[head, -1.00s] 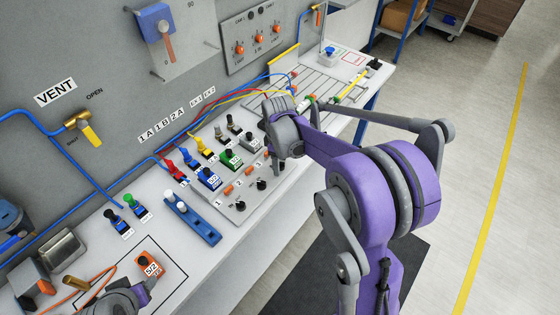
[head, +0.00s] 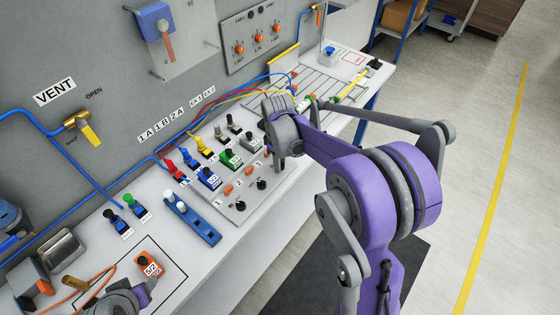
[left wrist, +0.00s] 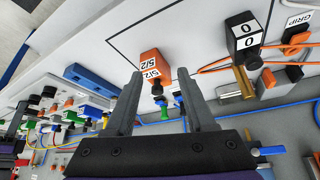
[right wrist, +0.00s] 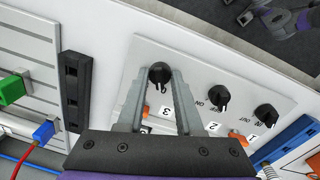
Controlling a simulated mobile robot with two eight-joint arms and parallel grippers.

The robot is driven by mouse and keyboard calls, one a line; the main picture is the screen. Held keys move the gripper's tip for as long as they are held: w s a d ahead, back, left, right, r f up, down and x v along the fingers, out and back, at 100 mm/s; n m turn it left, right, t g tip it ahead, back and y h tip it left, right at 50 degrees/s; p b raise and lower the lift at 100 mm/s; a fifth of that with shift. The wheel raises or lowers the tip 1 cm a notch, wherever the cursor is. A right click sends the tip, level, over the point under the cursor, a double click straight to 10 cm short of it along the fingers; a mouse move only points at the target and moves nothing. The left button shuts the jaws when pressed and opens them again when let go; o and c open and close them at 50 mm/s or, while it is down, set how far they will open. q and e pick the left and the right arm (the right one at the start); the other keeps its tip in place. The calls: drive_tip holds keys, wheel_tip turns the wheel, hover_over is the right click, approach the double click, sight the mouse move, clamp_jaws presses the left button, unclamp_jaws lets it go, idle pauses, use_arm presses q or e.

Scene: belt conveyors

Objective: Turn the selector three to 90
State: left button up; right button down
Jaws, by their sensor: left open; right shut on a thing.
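Selector three is a round black knob (right wrist: 159,73) on a light grey panel (right wrist: 190,62), beside an orange tag and the label 3. My right gripper (right wrist: 157,75) is shut on this knob, with a finger on either side in the right wrist view. In the head view the right gripper (head: 279,150) hides selector three. The knob's exact angle is hard to read between the fingers. My left gripper (left wrist: 161,72) is open and empty near an orange block (left wrist: 153,62) labelled 5/2; it shows partly at the bottom left of the head view.
Selector two (right wrist: 218,101) and selector one (right wrist: 265,116) stand in a row beside selector three. Coloured connectors (head: 209,179) with hoses stand behind the row. A dark blue-black rail (right wrist: 76,88) lies on the other side. The floor right of the bench is open.

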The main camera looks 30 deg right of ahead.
use_arm(q)
drive_tip(key=shift+s+f+b, duration=0.4)
drive_tip(key=shift+f+b, duration=0.15)
drive_tip(key=shift+f, duration=0.3)
use_arm(e)
drive_tip(key=m, duration=0.2)
drive_tip(key=shift+m, duration=0.4)
use_arm(q)
drive_tip(key=shift+s+f+b, duration=0.25)
drive_tip(key=shift+f+b, duration=0.1)
drive_tip(key=shift+f, duration=0.2)
use_arm(e)
drive_tip(key=m, duration=0.2)
drive_tip(key=shift+m, duration=0.4)
use_arm(q)
drive_tip(key=shift+s+f+b, duration=0.25)
drive_tip(key=shift+f+b, duration=0.3)
drive_tip(key=shift+f, duration=0.2)
use_arm(e)
drive_tip(key=m, duration=0.5)
drive_tip(key=shift+w+g, duration=0.1)
drive_tip(key=shift+g, duration=0.2)
drive_tip(key=shift+m, duration=0.4)
drive_tip(key=c, duration=0.6)
unclamp_jaws()
drive_tip(key=shift+o, duration=0.2)
